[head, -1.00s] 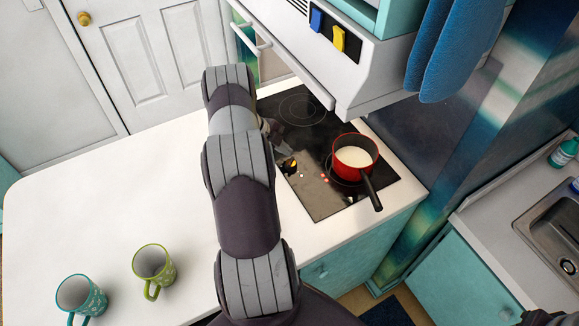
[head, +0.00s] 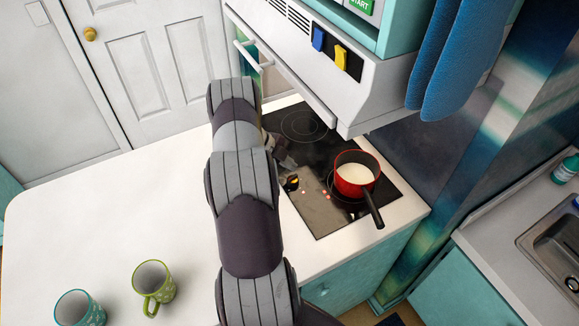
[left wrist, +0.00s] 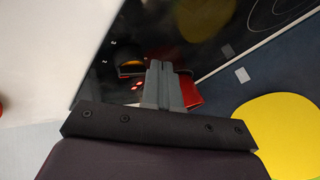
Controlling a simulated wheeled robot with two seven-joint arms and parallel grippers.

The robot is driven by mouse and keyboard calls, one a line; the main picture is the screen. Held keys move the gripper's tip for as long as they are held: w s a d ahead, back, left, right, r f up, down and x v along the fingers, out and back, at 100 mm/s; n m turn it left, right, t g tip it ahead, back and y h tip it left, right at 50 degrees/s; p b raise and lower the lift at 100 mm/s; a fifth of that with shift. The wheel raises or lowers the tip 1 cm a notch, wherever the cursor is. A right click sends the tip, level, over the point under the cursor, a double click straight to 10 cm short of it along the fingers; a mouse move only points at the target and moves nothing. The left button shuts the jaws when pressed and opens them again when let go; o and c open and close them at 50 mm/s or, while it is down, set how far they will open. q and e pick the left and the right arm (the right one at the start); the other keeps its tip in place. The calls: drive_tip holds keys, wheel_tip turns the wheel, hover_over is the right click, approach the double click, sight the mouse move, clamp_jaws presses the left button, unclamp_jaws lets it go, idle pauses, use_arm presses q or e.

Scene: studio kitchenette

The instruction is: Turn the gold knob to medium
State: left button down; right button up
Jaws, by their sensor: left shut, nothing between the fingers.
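The gold knob (head: 292,182) is a small yellow-and-black piece at the left side of the black cooktop (head: 325,215). In the head view my left arm hides most of this gripper (head: 283,153). The knob's setting cannot be read. My right gripper is not in view.
A red pot (head: 345,187) with white contents stands on the cooktop, right of the knob, its black handle toward the front. A range hood (head: 375,75) overhangs the cooktop. A teal mug (head: 72,312) and a green mug (head: 140,282) stand on the white counter (head: 100,210).

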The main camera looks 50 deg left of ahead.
use_arm(q)
drive_tip(key=b+v, duration=0.3)
drive_tip(key=v, duration=0.8)
drive_tip(key=n+g+h+p, duration=0.2)
drive_tip(key=n+p, duration=0.5)
drive_tip(key=n, duration=0.7)
approach(288, 178)
drive_tip(key=f, duration=0.1)
drive_tip(key=w+f, duration=0.1)
drive_tip(key=a+f, duration=0.1)
drive_tip(key=f, duration=0.1)
drive_tip(key=shift+w+a+f, duration=0.1)
drive_tip(key=shift+w, duration=0.25)
drive_tip(key=d+p, duration=0.2)
drive_tip(key=d, duration=0.1)
drive_tip(key=shift+w+d+f+p, duration=0.15)
drive_tip(key=shift+f+p, duration=0.2)
drive_tip(key=shift+f, duration=0.05)
drive_tip(key=shift+d+f, duration=0.15)
drive_tip(key=shift+d, duration=0.35)
drive_tip(key=shift+f, duration=0.1)
